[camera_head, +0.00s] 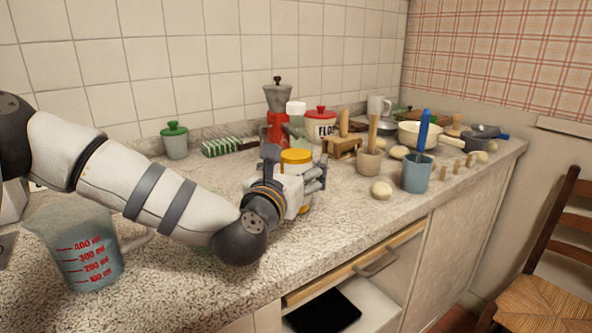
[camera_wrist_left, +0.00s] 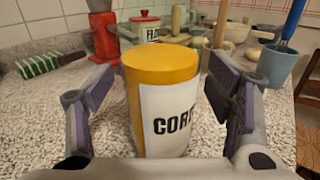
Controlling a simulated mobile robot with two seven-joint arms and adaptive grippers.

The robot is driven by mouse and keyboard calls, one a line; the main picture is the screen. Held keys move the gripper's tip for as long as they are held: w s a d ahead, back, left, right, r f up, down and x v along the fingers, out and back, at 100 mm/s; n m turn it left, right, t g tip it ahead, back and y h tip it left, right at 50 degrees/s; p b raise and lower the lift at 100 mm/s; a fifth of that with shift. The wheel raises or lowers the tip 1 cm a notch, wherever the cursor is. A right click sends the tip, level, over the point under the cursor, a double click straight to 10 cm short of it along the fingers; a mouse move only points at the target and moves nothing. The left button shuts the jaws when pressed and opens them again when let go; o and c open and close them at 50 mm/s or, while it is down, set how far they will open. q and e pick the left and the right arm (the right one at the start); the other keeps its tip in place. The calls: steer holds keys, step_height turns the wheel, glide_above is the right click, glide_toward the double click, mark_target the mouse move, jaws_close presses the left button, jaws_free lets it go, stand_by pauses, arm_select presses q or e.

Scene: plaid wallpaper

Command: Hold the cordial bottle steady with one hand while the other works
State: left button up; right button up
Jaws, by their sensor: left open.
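The cordial bottle (camera_wrist_left: 150,105) is yellow with a white label reading "COR…" and stands upright on the counter. Its yellow top (camera_head: 297,156) shows in the head view, while most of its body is hidden behind my left gripper (camera_head: 298,177). In the left wrist view, my left gripper (camera_wrist_left: 163,95) is open, with one purple-padded finger on each side of the bottle. A gap shows between each finger and the bottle. My right gripper is in neither view.
A measuring jug (camera_head: 92,262) stands at the front left, below my left arm. Behind the bottle are a red grinder (camera_head: 278,125) and a flour canister (camera_head: 320,124). A blue-grey cup (camera_head: 417,172) stands to the right. The counter's front strip near the bottle is clear.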

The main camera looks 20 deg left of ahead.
mark_target(292, 148)
arm_select(q)
steer(key=c, duration=1.8)
steer(key=shift+o, duration=0.2)
steer(key=shift+r, duration=0.15)
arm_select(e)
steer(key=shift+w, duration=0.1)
arm_select(q)
steer(key=r, duration=0.4)
steer(key=shift+s+r+p, duration=0.1)
steer(key=shift+s+p, duration=0.15)
steer(key=shift+p, duration=0.05)
steer(key=s+r, duration=0.2)
steer(key=s+d+r+p, duration=0.1)
steer(key=s+r, duration=0.1)
steer(key=r, duration=0.1)
steer(key=shift+d, duration=0.1)
steer(key=s+d+r+p, duration=0.1)
steer(key=s+d+r, duration=0.1)
steer(key=s, duration=0.7)
steer(key=shift+d+r, duration=0.4)
steer(key=shift+r, duration=0.45)
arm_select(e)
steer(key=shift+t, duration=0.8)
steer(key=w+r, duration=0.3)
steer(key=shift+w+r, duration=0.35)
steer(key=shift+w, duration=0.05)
